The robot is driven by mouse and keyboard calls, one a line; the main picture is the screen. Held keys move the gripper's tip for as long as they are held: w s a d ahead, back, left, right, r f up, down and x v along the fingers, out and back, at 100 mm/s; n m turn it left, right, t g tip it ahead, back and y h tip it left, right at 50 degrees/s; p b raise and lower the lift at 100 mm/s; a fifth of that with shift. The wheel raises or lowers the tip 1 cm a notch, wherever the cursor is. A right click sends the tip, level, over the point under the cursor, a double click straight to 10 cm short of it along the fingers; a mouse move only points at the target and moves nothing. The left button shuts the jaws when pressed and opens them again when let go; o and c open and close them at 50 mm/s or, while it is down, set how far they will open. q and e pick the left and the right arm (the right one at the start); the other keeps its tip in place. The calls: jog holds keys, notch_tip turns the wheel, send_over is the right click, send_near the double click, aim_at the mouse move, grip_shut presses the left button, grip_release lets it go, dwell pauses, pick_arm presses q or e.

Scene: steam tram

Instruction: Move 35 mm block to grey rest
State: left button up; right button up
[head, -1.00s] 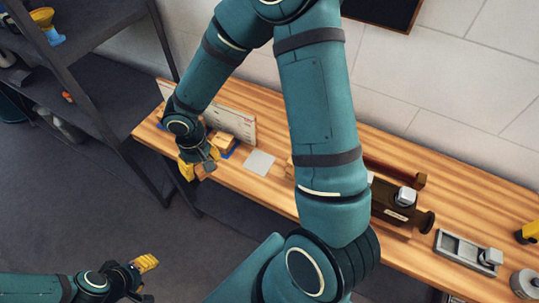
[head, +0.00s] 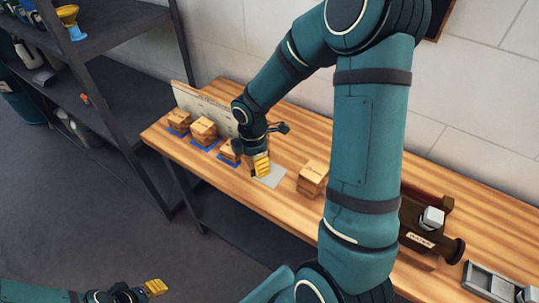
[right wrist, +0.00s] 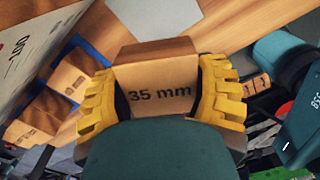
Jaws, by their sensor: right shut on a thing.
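The 35 mm block (right wrist: 155,85) is a light wooden cube labelled "35 mm" in the right wrist view. My right gripper (right wrist: 160,92) is shut on it with a yellow finger on each side. In the head view the right gripper (head: 261,166) is over the grey rest (head: 275,178), a flat grey square on the bench, and its fingers hide most or all of the block. The grey rest also shows at the top of the right wrist view (right wrist: 168,15), apart from the block. My left gripper (head: 153,287) is low at the left, away from the bench; its opening is unclear.
Several wooden blocks (head: 203,130) stand on blue mats along a pale board (head: 205,108) at the bench's left. Another wooden block (head: 312,178) stands right of the grey rest. A dark machine (head: 425,232) and a grey tray (head: 490,283) are farther right.

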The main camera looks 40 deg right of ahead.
jog(key=d+n, duration=0.2)
jog(key=n, duration=0.1)
jog(key=s+d+n, duration=0.1)
jog(key=d+n, duration=0.1)
jog(key=shift+d+r, duration=0.1)
jog(key=shift+r, duration=0.25)
jog(key=shift+f+b, duration=1.2)
jog(key=shift+b, duration=0.15)
notch_tip(320, 180, down, 2)
jog(key=shift+s+f+b, duration=0.1)
jog(key=shift+f+b, duration=0.1)
jog(key=shift+b, duration=0.9)
jog(key=shift+f+b, duration=0.6)
jog(key=shift+f, duration=0.4)
jog(key=o, duration=1.3)
jog(key=shift+r+p, duration=1.2)
jog(key=shift+r, duration=0.1)
